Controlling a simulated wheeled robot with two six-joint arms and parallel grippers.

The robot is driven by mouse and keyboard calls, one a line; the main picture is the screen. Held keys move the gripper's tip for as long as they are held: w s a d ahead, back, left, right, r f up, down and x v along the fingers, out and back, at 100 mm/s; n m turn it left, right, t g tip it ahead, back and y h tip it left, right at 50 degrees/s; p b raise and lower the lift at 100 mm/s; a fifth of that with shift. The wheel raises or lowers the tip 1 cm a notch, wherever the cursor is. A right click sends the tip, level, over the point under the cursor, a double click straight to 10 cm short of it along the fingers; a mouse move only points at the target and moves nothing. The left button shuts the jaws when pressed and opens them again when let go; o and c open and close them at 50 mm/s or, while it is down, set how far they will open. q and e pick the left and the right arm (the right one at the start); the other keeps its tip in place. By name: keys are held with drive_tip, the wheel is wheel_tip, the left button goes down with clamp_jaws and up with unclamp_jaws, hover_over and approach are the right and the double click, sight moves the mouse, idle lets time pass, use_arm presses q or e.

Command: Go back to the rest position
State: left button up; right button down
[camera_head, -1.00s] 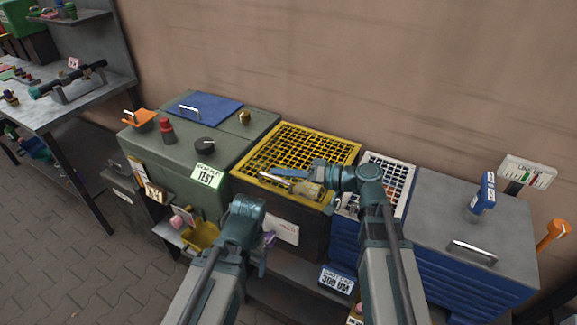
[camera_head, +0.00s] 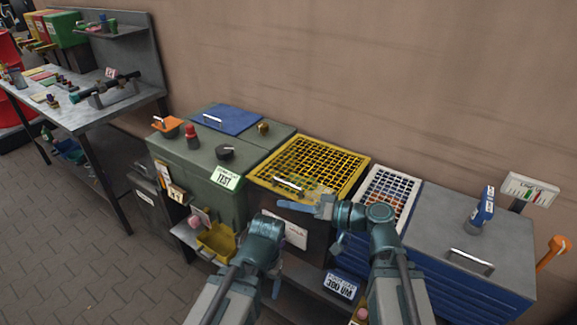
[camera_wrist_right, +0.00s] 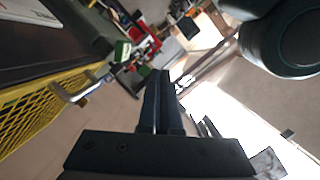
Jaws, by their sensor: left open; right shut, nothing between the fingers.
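My right gripper (camera_head: 290,205) reaches in from the right, fingers pointing left, just in front of the near edge of the yellow grating (camera_head: 325,165). Its fingers are shut with nothing between them in the right wrist view (camera_wrist_right: 160,100). My left gripper (camera_head: 277,287) is lower down, hanging below its wrist in front of the cabinets. It is open, small and partly hidden by its own wrist, and I see nothing held in it.
A green box (camera_head: 200,165) with a TEST label stands left of the grating. A white-rimmed bin (camera_head: 412,188) and a blue drawer cabinet (camera_head: 445,250) stand right. A yellow bin (camera_head: 217,242) sits low near the left arm. Paved floor (camera_head: 80,240) is free at left.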

drive_tip(key=s+d+f+m+g+h, duration=0.1)
drive_tip(key=s+d+f+g+h, duration=0.1)
drive_tip(key=f+h, duration=0.35)
drive_tip(key=s+d+f+g+h, duration=0.1)
drive_tip(key=d+f+g+h, duration=0.1)
drive_tip(key=f, duration=0.6)
drive_tip(key=s+d+f+m+g+h, duration=0.1)
drive_tip(key=d+f+h, duration=0.1)
drive_tip(key=d+h, duration=0.3)
drive_tip(key=s+d+f+m+g+h, duration=0.1)
drive_tip(key=s+d+f+m+h, duration=0.15)
drive_tip(key=d, duration=0.45)
drive_tip(key=s+a+r+n+p, duration=0.2)
drive_tip(key=a, duration=0.3)
drive_tip(key=s+a+r+n+h+p, duration=0.1)
drive_tip(key=s+a+r+n+p, duration=0.1)
drive_tip(key=a, duration=0.4)
drive_tip(key=shift+s+a+r+n+g+p, duration=0.15)
drive_tip(key=shift+s+r+n+g+p, duration=0.25)
drive_tip(key=shift+s+p, duration=0.15)
